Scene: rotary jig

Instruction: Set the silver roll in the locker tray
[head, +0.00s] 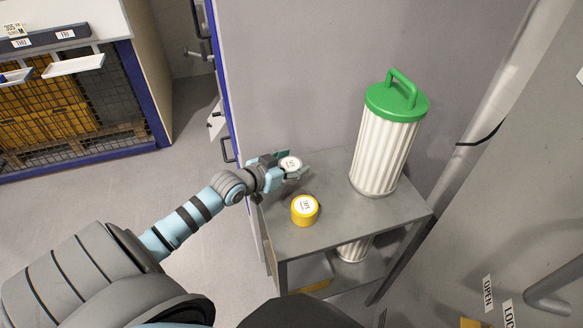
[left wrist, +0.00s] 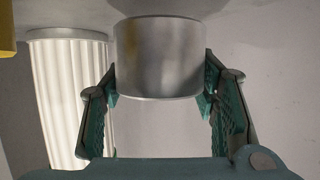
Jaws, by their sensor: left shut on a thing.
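The silver roll (head: 291,162), a short cylinder with a white labelled top, is between the fingers of my left gripper (head: 284,168) at the back left of the grey metal stand. In the left wrist view the silver roll (left wrist: 160,55) fills the gap between the green-padded fingers of the gripper (left wrist: 160,88), which press on its two sides. I cannot tell whether its base touches the stand. I cannot clearly make out the locker tray. My right gripper is not in view.
A yellow roll (head: 305,210) stands on the grey stand (head: 345,228), in front of the gripper. A tall white ridged canister (head: 384,145) with a green handled lid stands at the right. A mesh-fronted cabinet (head: 85,95) with small white trays (head: 73,65) is at the far left.

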